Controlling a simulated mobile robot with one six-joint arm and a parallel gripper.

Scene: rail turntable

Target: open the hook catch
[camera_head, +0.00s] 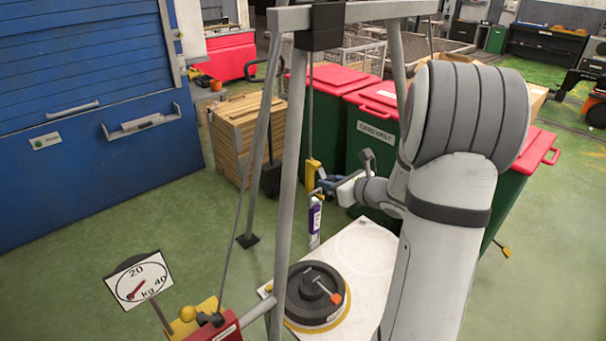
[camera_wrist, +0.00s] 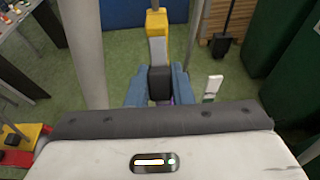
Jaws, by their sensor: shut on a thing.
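My gripper (camera_head: 324,186) is in the middle of the head view, beside a yellow fitting (camera_head: 313,168) that hangs below a thin vertical rod. In the wrist view my gripper's blue fingers (camera_wrist: 159,88) are closed around a black block (camera_wrist: 160,78). A grey piece (camera_wrist: 157,50) and the yellow fitting (camera_wrist: 156,22) sit in line with that block. I cannot tell which part is the hook or its catch. A white and purple piece (camera_head: 315,218) hangs just below my gripper in the head view. My wrist housing hides the lower part of the wrist view.
Dark round weights (camera_head: 303,297) with a small T-handled pin lie on a pale board (camera_head: 362,255) below. Grey frame legs (camera_head: 290,180) stand close at the left. Red-lidded green bins (camera_head: 372,135) are behind. Green floor is open at left.

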